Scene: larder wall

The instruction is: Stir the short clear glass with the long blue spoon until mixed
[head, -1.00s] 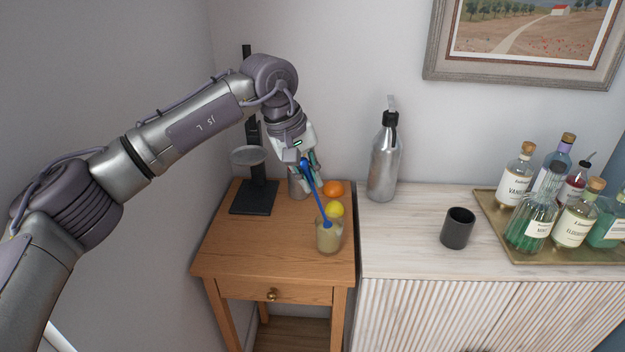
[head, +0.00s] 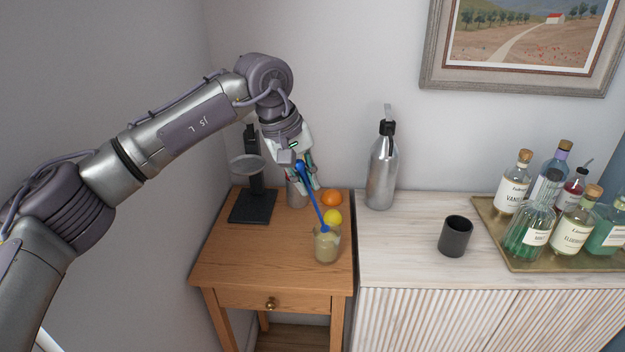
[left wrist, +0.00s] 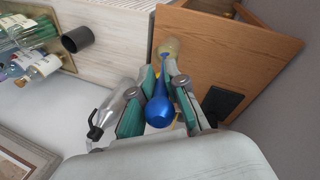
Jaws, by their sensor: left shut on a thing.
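The short clear glass (head: 327,247) stands upright near the front right of the small wooden table, with a beige, cloudy liquid in it. It also shows in the left wrist view (left wrist: 169,46). The long blue spoon (head: 313,200) leans with its lower end inside the glass and its thick upper end up at my left gripper (head: 309,177). In the left wrist view the blue spoon (left wrist: 159,108) lies between the teal finger pads of my left gripper (left wrist: 158,88), which is shut on it. The spoon's tip in the liquid is hard to make out. My right gripper is out of view.
An orange (head: 331,197) and a lemon (head: 333,217) sit just behind the glass. A metal cup (head: 297,193) and a black stand (head: 254,206) are farther back. A silver siphon (head: 382,172), a dark cup (head: 455,236) and a brass tray (head: 516,262) of bottles stand on the cabinet.

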